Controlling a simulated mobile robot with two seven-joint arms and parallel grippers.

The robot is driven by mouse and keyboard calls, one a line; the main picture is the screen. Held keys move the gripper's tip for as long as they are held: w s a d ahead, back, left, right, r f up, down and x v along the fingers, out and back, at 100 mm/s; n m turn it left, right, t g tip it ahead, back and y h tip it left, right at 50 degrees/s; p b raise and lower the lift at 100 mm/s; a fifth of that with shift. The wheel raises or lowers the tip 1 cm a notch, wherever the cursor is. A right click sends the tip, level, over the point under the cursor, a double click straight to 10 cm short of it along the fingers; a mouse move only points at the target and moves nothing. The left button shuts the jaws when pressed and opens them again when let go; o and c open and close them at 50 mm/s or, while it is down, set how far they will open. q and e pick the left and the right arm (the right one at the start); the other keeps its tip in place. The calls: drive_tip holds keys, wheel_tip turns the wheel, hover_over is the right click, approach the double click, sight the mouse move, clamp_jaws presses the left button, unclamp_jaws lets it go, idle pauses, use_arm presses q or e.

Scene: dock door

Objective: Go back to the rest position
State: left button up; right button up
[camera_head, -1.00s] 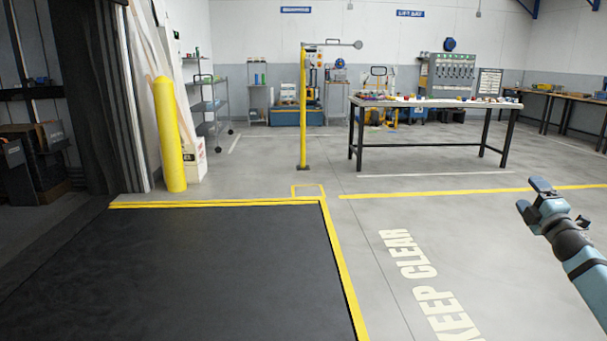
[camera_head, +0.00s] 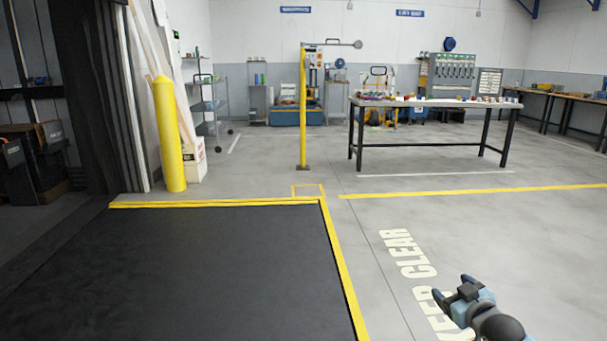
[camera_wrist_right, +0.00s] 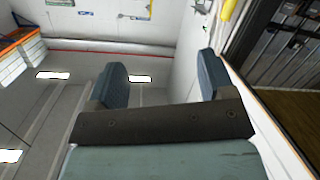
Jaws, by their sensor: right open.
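My right gripper (camera_head: 452,290) is low at the bottom right of the head view, above the floor with the KEEP CLEAR lettering (camera_head: 412,262). Its two fingers stand apart with nothing between them. The right wrist view shows the same open gripper (camera_wrist_right: 160,80), with walls and ceiling lights beyond it. My left gripper is not in the head view.
A dark dock plate (camera_head: 190,265) with yellow edges fills the lower left. A yellow bollard (camera_head: 168,135) and a yellow post (camera_head: 303,110) stand beyond it. A table (camera_head: 430,104) with small items stands farther back. The floor around my right gripper is clear.

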drive_tip(key=s+a+g+y, duration=0.1)
drive_tip(key=s+a+y, duration=0.5)
drive_tip(key=s+a, duration=1.85)
drive_tip(key=s+a+r+m+y, duration=0.1)
drive_tip(key=s+a+r+y, duration=0.1)
drive_tip(key=s+r, duration=0.55)
use_arm(q)
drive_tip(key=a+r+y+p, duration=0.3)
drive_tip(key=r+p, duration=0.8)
drive_tip(key=p, duration=1.3)
use_arm(e)
wheel_tip(320, 180, up, 9)
drive_tip(key=w+d+m+h, duration=0.1)
drive_tip(key=d+h, duration=0.2)
use_arm(q)
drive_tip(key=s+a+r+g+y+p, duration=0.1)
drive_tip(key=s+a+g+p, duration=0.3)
drive_tip(key=p, duration=1.4)
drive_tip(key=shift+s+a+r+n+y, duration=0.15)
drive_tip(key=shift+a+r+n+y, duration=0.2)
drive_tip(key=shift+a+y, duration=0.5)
use_arm(e)
drive_tip(key=s+d+r+g+h, duration=0.1)
drive_tip(key=s+d+g+h, duration=0.2)
drive_tip(key=s+d+g, duration=0.1)
drive_tip(key=shift+s+d+r, duration=0.3)
drive_tip(key=shift+s+d, duration=0.05)
drive_tip(key=shift+d, duration=0.25)
